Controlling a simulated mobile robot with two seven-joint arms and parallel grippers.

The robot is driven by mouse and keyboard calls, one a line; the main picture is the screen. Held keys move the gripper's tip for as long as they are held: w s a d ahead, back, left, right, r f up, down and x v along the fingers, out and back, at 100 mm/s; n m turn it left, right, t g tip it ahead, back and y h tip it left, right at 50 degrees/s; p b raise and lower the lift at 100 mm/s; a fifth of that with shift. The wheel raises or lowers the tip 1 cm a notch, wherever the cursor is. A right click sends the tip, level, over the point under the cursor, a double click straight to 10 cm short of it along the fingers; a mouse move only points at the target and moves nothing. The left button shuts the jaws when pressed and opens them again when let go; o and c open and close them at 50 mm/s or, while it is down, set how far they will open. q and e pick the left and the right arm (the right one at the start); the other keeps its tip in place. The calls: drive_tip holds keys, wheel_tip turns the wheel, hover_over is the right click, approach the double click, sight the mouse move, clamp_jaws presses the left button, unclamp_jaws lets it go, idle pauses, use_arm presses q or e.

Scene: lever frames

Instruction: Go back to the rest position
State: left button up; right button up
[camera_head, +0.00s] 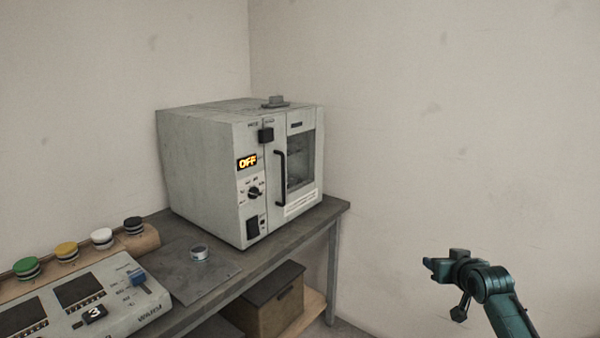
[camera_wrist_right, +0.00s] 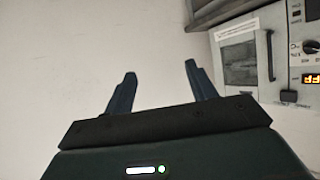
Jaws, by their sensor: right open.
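My right gripper (camera_head: 430,265) is at the lower right of the head view, in free air to the right of the bench and in front of the bare wall. In the right wrist view its two fingers (camera_wrist_right: 158,88) stand apart with nothing between them. My left gripper is in neither view. A grey oven-like machine (camera_head: 210,165) stands on the bench with its door shut and its display reading OFF. Part of this machine also shows at the upper right of the right wrist view (camera_wrist_right: 240,60), apart from the fingers.
A brown box (camera_head: 270,305) sits on the lower shelf. The space right of the bench is clear.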

wheel_tip(320, 180, up, 7)
drive_tip(key=w+d+n+t+h, duration=0.1)
drive_tip(key=w+n+t+h, duration=0.1)
drive_tip(key=n+t, duration=0.15)
drive_tip(key=s+a+f+n+g+y, duration=0.1)
drive_tip(key=s+a+f+y, duration=0.1)
drive_tip(key=s+a+f, duration=0.55)
drive_tip(key=s+a+f+g+y, duration=0.15)
drive_tip(key=s+a+f, duration=0.25)
drive_tip(key=s+f, duration=0.7)
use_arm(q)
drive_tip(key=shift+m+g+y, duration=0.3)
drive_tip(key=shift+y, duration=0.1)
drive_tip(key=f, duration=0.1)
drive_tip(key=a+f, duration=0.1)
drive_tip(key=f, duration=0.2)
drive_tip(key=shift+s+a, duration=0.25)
use_arm(e)
drive_tip(key=s+a+f+g, duration=0.1)
drive_tip(key=s+a+f, duration=0.1)
drive_tip(key=s, duration=0.5)
drive_tip(key=s+a+f+g+y, duration=0.1)
drive_tip(key=s+a+f, duration=0.2)
drive_tip(key=s, duration=0.4)
drive_tip(key=s+a+f+g+y, duration=0.1)
drive_tip(key=s+a+f, duration=0.2)
drive_tip(key=s, duration=0.4)
drive_tip(key=shift+s+a+m, duration=0.15)
drive_tip(key=shift+a+m, duration=0.3)
drive_tip(key=shift+a, duration=0.4)
